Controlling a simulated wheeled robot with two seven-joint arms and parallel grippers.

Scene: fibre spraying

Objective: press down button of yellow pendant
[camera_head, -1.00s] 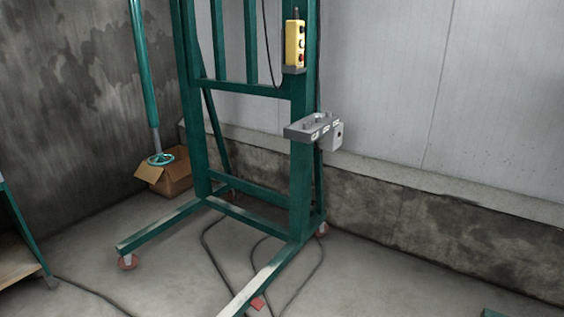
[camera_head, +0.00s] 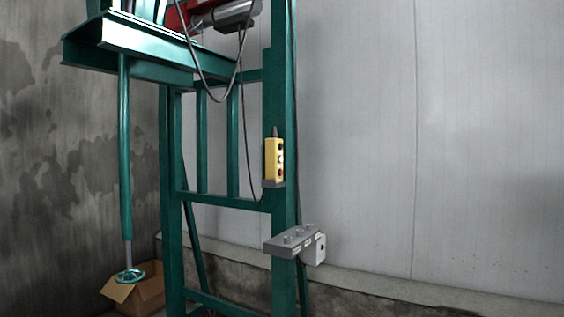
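The yellow pendant (camera_head: 272,160) hangs upright on the right post of the green frame. Its face has a dark button at the top, a pale one in the middle and a red one lower down. Its base sits in a small grey holder (camera_head: 273,184), and a cable runs from it up to the machinery above. Neither of my grippers shows in the head view.
A grey control box (camera_head: 291,240) sticks out from the same post below the pendant. The green frame (camera_head: 284,100) carries a platform (camera_head: 150,45) at upper left. A cardboard box (camera_head: 148,292) stands at lower left. The pale wall (camera_head: 430,140) on the right is bare.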

